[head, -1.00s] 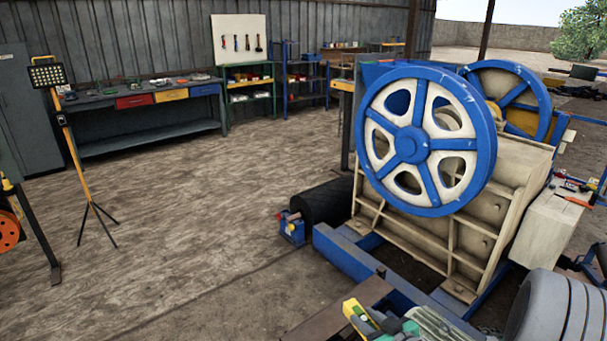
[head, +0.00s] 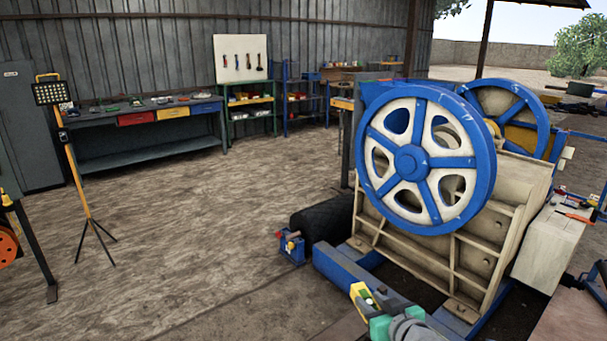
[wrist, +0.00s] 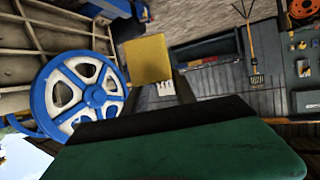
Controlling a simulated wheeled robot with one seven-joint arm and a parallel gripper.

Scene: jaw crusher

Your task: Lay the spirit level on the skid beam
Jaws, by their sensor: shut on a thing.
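The spirit level (head: 362,296) is yellow with a green vial, and only a short end shows at the bottom of the head view. My gripper (head: 384,322), with teal-green fingers, is shut on it. In the wrist view a yellow piece of the level (wrist: 147,58) stands beyond a large dark green finger (wrist: 180,150). The blue skid beam (head: 343,266) runs along the foot of the jaw crusher (head: 440,250). In the head picture the level appears just in front of the beam. I cannot tell the height between them.
The crusher's blue and white flywheel (head: 410,160) rises behind the beam. A lamp stand (head: 78,190) is at left. The floor on the left is mostly clear.

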